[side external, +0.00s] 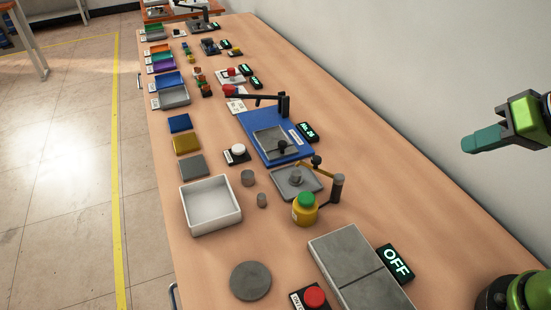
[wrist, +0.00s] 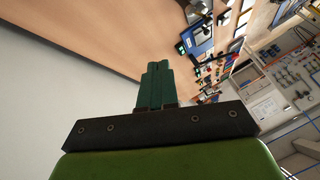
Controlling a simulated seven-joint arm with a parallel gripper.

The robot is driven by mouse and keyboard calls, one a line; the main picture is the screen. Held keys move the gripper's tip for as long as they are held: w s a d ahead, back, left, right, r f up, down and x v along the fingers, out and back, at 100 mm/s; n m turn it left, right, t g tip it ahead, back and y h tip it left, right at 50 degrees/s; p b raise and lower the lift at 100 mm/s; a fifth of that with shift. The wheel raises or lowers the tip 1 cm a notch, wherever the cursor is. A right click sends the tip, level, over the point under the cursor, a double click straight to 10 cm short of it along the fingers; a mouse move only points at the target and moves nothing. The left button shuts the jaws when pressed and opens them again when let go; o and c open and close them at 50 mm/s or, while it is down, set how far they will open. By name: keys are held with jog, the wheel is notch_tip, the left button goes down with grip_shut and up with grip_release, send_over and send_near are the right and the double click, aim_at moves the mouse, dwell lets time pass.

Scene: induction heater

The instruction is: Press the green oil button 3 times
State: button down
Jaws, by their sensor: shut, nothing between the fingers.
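The green oil button (side external: 306,198) is the round green top of a yellow oil can (side external: 304,214). It stands on the bench near the middle of the side view, beside a small post with an arm. My gripper (side external: 470,145) is at the upper right of the side view, raised and well to the right of the button. Its teal fingers are shut with nothing between them. In the wrist view the shut fingers (wrist: 156,68) point over the bench and wall. I cannot make out the oil can in the wrist view.
A grey plate (side external: 360,268) with an OFF display (side external: 396,263) and a red button (side external: 315,297) lies in front. A small post (side external: 337,188) stands right of the can. A white tray (side external: 240,208) and a blue fixture (side external: 262,123) are nearby. Bare bench lies to the right.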

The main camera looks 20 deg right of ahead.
jog(key=shift+f, duration=0.1)
jog(key=n+y, duration=0.2)
jog(key=y, duration=0.1)
send_over(311, 199)
notch_tip(311, 199, down, 7)
jog(key=shift+f, duration=0.1)
jog(key=shift+f, duration=4.3)
